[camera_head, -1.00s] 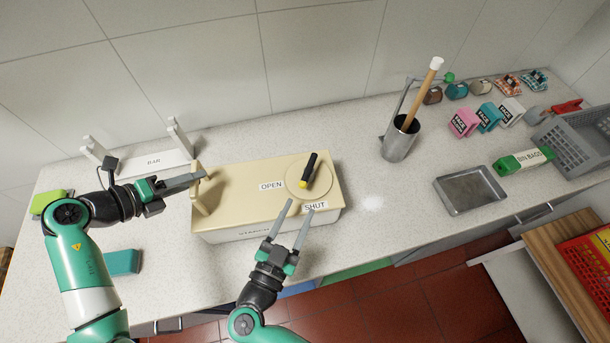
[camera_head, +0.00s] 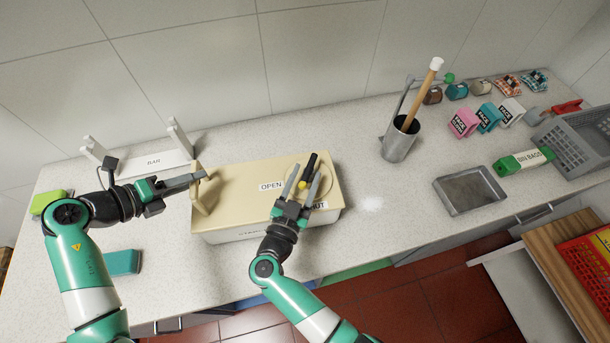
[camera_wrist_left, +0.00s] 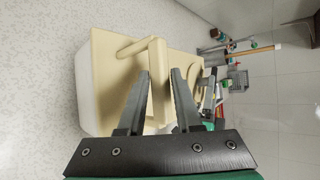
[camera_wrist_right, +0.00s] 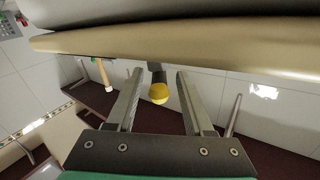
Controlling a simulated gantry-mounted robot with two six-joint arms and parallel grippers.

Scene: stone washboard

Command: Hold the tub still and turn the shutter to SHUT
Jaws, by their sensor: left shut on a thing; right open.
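The cream tub (camera_head: 232,207) sits on the counter with OPEN and SHUT labels on its lid. The round shutter (camera_head: 326,184) on the lid carries a black handle with a yellow tip (camera_head: 303,183); the yellow tip points nearer the lid's front, between the labels. My left gripper (camera_head: 204,175) is shut on the tub's upright handle (camera_wrist_left: 158,75) at the tub's left end. My right gripper (camera_head: 304,182) is open over the shutter, its fingers on either side of the shutter handle. In the right wrist view the yellow tip (camera_wrist_right: 158,93) lies between the spread fingers. The SHUT label is partly hidden.
A metal canister (camera_head: 400,140) with a wooden-handled tool stands right of the tub. A grey tray (camera_head: 470,190), a BIN BAGS box (camera_head: 523,160) and a grey crate (camera_head: 575,145) lie further right. A white BAR rack (camera_head: 150,165) stands behind left.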

